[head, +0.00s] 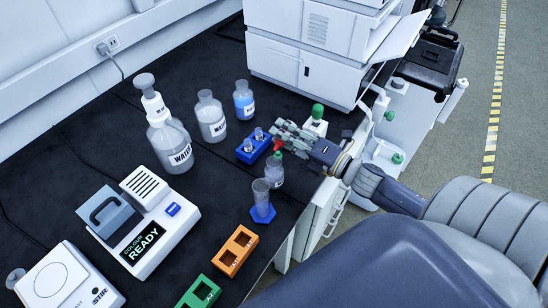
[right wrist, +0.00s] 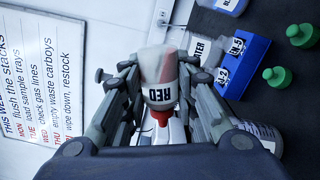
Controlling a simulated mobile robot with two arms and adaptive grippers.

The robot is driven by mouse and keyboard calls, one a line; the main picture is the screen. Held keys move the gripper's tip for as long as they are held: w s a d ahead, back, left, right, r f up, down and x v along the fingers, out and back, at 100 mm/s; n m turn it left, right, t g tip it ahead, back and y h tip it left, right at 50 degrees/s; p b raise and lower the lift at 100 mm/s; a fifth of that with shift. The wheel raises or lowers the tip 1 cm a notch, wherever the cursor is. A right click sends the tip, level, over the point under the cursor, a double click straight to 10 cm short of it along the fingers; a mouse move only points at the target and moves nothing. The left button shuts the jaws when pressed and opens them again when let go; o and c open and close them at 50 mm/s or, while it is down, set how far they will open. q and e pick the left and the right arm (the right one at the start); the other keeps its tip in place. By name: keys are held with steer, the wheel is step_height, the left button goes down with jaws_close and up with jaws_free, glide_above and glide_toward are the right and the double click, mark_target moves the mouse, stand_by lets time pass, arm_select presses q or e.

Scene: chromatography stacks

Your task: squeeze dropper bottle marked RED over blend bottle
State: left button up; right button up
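My right gripper (head: 292,138) is shut on the dropper bottle marked RED (right wrist: 160,80), whose body sits between the fingers in the right wrist view. Its label reads upside down there, and its red tip (head: 277,146) points down and left in the head view. Two labelled bottles, one clear (head: 211,122) and one with blue liquid (head: 243,103), stand behind the rack. I cannot read which bottle is the blend bottle. My left gripper is not in view.
A wash bottle marked WATER (head: 170,145) stands left of the rack. A cylinder on a blue base (head: 262,212), an orange rack (head: 236,252) and a READY instrument (head: 150,235) are nearer. A white cabinet (head: 300,75) stands behind. Dark bench is bare between them.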

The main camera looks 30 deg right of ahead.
stand_by(0.5)
steer(key=shift+p, duration=0.35)
jaws_close()
stand_by(0.7)
jaws_free()
stand_by(0.7)
